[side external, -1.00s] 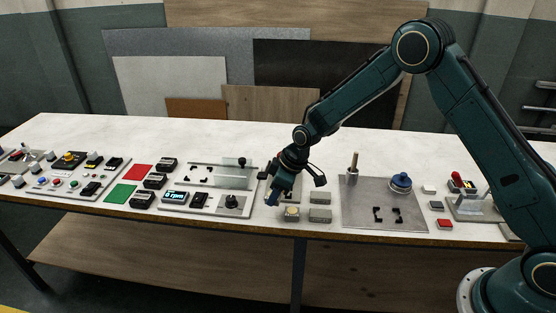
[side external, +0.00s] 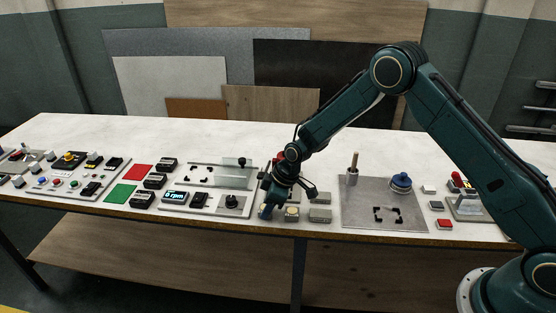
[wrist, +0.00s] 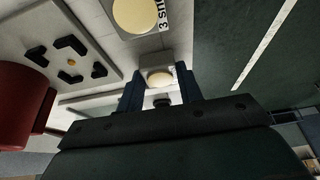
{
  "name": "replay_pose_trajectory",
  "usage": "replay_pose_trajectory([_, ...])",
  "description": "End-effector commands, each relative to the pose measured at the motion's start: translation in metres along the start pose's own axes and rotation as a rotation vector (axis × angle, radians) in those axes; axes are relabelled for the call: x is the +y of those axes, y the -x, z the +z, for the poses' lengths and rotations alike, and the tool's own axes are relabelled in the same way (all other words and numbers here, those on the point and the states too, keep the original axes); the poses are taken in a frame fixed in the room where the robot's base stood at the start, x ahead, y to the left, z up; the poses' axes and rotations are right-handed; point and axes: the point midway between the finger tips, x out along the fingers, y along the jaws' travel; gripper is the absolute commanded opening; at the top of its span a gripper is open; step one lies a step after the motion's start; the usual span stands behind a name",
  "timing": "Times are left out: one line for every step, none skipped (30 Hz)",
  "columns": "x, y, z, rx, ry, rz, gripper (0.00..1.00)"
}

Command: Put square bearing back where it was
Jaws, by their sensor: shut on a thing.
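My gripper (side external: 266,211) is low over the front of the bench, just left of a group of small grey blocks. In the wrist view, its two dark fingers (wrist: 160,95) are shut on a small square grey block with a round cream top (wrist: 159,78), which looks like the square bearing. In the side view, the fingers mostly hide this block. A similar block with a cream disc (wrist: 136,14) and a partly cut-off label lies beyond it in the wrist view; a cream-topped block (side external: 292,214) stands right of my gripper in the side view. Contact under the held block is hidden.
A control panel (side external: 177,208) with a knob and display lies left of my gripper. Grey blocks (side external: 320,215) and a metal plate (side external: 360,218) with corner brackets lie to the right. A large red rounded thing (wrist: 20,88) fills the wrist view's left edge. The bench's front edge is close.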

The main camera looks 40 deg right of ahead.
Motion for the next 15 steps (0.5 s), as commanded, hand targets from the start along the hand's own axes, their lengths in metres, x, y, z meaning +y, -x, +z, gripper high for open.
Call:
replay_pose_trajectory([0.0005,-0.0003,-0.0006,0.002,0.001,0.002,0.02])
replay_pose_trajectory([0.0005,-0.0004,-0.0006,0.003,0.001,0.002,0.02])
replay_pose_trajectory([0.0006,-0.0003,-0.0007,0.003,0.001,0.002,0.02])
replay_pose_trajectory([0.0006,-0.0002,-0.0007,0.003,0.001,0.002,0.02])
replay_pose_trajectory([0.0006,-0.0002,-0.0007,0.003,0.001,0.002,0.02])
replay_pose_trajectory([0.0006,-0.0001,-0.0007,0.003,0.001,0.002,0.02])
replay_pose_trajectory([0.0006,-0.0001,-0.0007,0.003,0.001,0.002,0.02])
replay_pose_trajectory([0.0006,-0.0002,-0.0006,0.002,0.001,0.002,0.02])
replay_pose_trajectory([0.0006,-0.0006,-0.0004,0.002,0.0,0.002,0.02])
replay_pose_trajectory([0.0005,-0.0011,-0.0002,0.002,0.0,0.002,0.02])
replay_pose_trajectory([0.0005,-0.0017,0.0,0.002,0.0,0.002,0.02])
replay_pose_trajectory([0.0005,-0.0025,0.0003,0.002,0.0,0.002,0.02])
replay_pose_trajectory([0.0006,-0.0031,0.0005,0.002,0.0,0.002,0.02])
replay_pose_trajectory([0.0004,-0.0033,0.001,0.001,0.0,0.001,0.4])
replay_pose_trajectory([0.0004,-0.0032,0.0009,0.001,0.0,0.001,0.48])
